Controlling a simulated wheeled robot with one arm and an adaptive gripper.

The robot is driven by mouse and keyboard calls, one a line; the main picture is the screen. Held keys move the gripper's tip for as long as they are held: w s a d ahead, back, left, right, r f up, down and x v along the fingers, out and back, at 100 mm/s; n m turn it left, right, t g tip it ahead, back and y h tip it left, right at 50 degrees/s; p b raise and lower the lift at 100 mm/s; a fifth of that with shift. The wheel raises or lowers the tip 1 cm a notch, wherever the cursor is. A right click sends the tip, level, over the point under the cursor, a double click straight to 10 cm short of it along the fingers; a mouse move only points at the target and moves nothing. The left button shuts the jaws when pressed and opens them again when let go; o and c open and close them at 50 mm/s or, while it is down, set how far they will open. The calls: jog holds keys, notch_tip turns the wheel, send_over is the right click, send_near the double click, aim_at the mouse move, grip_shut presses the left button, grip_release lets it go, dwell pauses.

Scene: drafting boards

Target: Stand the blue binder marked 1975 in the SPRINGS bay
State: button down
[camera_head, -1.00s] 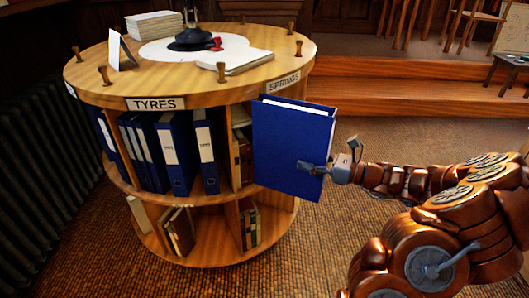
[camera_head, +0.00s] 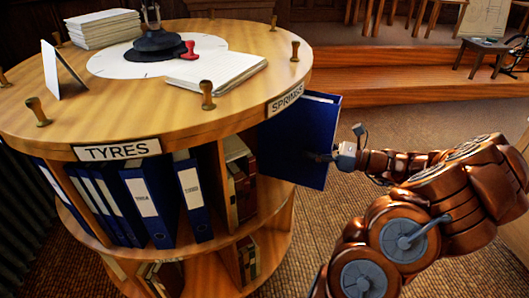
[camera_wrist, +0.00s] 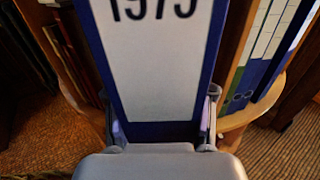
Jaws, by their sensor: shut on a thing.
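My gripper (camera_head: 322,157) is shut on the blue binder (camera_head: 303,143), which is upright at the outer edge of the revolving shelf, below the SPRINGS sign (camera_head: 286,98). In the wrist view the binder's spine (camera_wrist: 160,70) faces me, with a white label reading 1975, and my fingers (camera_wrist: 160,132) grip its two sides low down. The binder's far part lies under the round top's edge, between dark red books (camera_wrist: 75,45) and other blue binders (camera_wrist: 270,60). How deep it reaches into the bay is hidden.
The TYRES bay beside it holds several blue binders (camera_head: 150,205). The round top (camera_head: 110,120) carries papers, a stamp and short wooden knobs close to the rim. A wooden step (camera_head: 420,80) is behind; the carpet (camera_head: 330,240) in front is clear.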

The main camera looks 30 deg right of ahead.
aim_at(274, 144)
jog(key=w+a+f+b, duration=0.1)
jog(key=w, duration=0.3)
jog(key=w+a+f, duration=0.2)
jog(key=w, duration=0.2)
jog(key=w+a+f+b, duration=0.1)
jog(key=w+a, duration=0.1)
jog(key=w, duration=0.2)
jog(key=shift+w+f+b, duration=0.3)
jog(key=shift+f, duration=0.05)
jog(key=shift+c, duration=1.2)
grip_release()
jog(key=shift+f, duration=0.1)
jog(key=p+v, duration=0.1)
jog(key=v, duration=1.1)
jog(key=shift+p, duration=0.3)
